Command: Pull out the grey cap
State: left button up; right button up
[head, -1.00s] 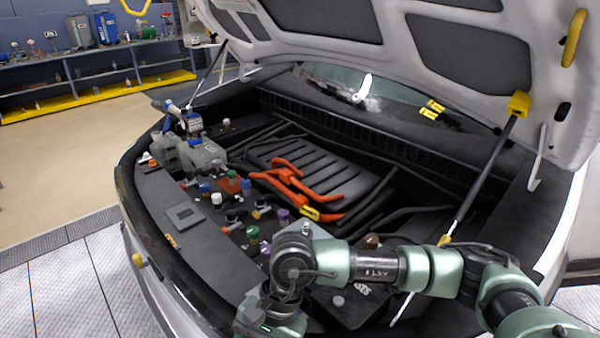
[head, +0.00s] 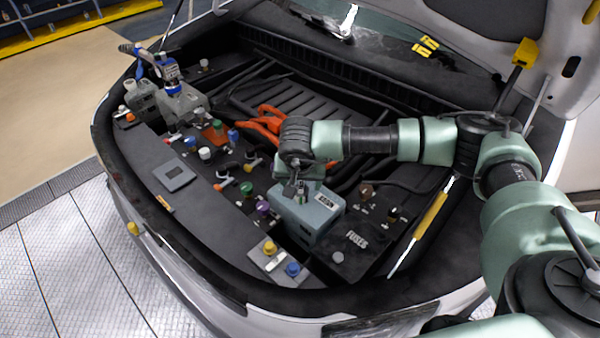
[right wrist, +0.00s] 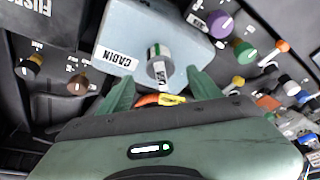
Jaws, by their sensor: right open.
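The grey cap (right wrist: 160,62), round with a pale and green top, stands on a blue-grey box marked CABIN (right wrist: 125,38). In the head view the box (head: 318,222) sits in the front right of the engine bay, and my gripper partly hides its top. My right gripper (right wrist: 161,94) is open, its two green fingers pointing at the cap from either side of its near end. The cap is not gripped; whether a finger touches it I cannot tell. In the head view the right gripper (head: 300,186) hangs over the box. My left gripper is not in view.
Orange hoses (head: 268,118) lie behind my arm. A prop rod (head: 432,215) stands to the right. A flat grey pad (head: 174,174) lies left.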

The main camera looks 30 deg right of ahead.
jog(key=shift+x, duration=1.35)
jog(key=c, duration=1.3)
jog(key=o, duration=0.5)
jog(key=c, duration=0.3)
jog(key=shift+d+n+y, duration=0.1)
jog(key=shift+n+y, duration=0.2)
jog(key=shift+n, duration=0.5)
jog(key=shift+n+y+b, duration=0.3)
jog(key=shift+n+b, duration=0.15)
jog(key=shift+n, duration=0.35)
